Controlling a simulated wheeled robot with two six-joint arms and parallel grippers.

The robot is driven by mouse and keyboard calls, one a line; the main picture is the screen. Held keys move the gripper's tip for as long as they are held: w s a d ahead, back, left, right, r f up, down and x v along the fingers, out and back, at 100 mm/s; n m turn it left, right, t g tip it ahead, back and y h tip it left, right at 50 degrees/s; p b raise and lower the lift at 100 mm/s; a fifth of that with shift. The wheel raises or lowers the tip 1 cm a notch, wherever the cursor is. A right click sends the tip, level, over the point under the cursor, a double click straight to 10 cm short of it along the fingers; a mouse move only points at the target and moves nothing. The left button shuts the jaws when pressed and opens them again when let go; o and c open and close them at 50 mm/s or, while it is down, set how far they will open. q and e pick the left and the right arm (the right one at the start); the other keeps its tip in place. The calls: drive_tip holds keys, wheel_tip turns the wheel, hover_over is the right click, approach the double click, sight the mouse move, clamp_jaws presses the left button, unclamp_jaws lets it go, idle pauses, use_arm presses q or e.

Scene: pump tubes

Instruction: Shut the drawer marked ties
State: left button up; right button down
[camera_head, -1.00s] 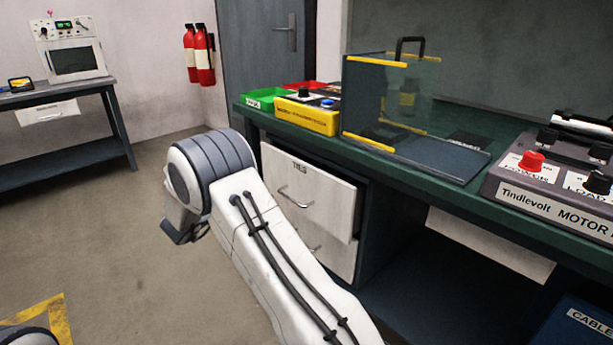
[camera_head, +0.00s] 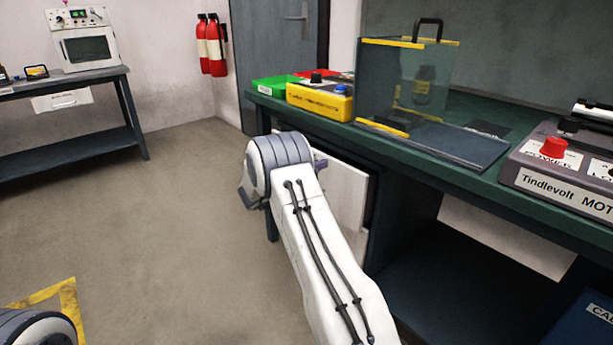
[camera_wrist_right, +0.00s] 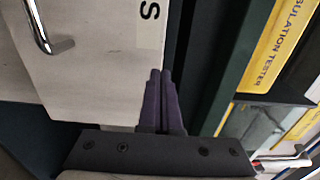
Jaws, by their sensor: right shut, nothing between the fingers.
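The white ties drawer (camera_head: 347,185) is under the green bench, mostly hidden behind my right arm in the head view. Its front stands out from the dark cabinet, with a dark gap at its side. In the right wrist view its white front (camera_wrist_right: 95,80) shows a bar handle (camera_wrist_right: 45,30) and a label ending in S (camera_wrist_right: 150,15). My right gripper (camera_wrist_right: 161,72) is shut and empty, its purple fingertips at the front's edge near the label. I cannot tell whether they touch it. Only a bit of purple finger (camera_head: 320,165) shows in the head view. My left gripper is out of view.
On the green bench (camera_head: 465,175) stand a yellow insulation tester (camera_head: 320,103), a green bin (camera_head: 275,87), a clear guard box (camera_head: 400,85) and a grey motor unit (camera_head: 560,175). Open floor lies to the left, with a side table (camera_head: 70,85) beyond.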

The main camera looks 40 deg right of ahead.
sight(332, 160)
drive_tip(key=shift+w+d, duration=0.1)
drive_tip(key=shift+d, duration=0.8)
drive_tip(key=d, duration=0.2)
drive_tip(key=shift+w+d+b, duration=0.1)
drive_tip(key=shift+d+b, duration=0.2)
drive_tip(key=shift+d, duration=0.05)
drive_tip(key=shift+a, duration=0.45)
drive_tip(key=s+a+p, duration=0.1)
drive_tip(key=a+p, duration=0.1)
drive_tip(key=a, duration=1.1)
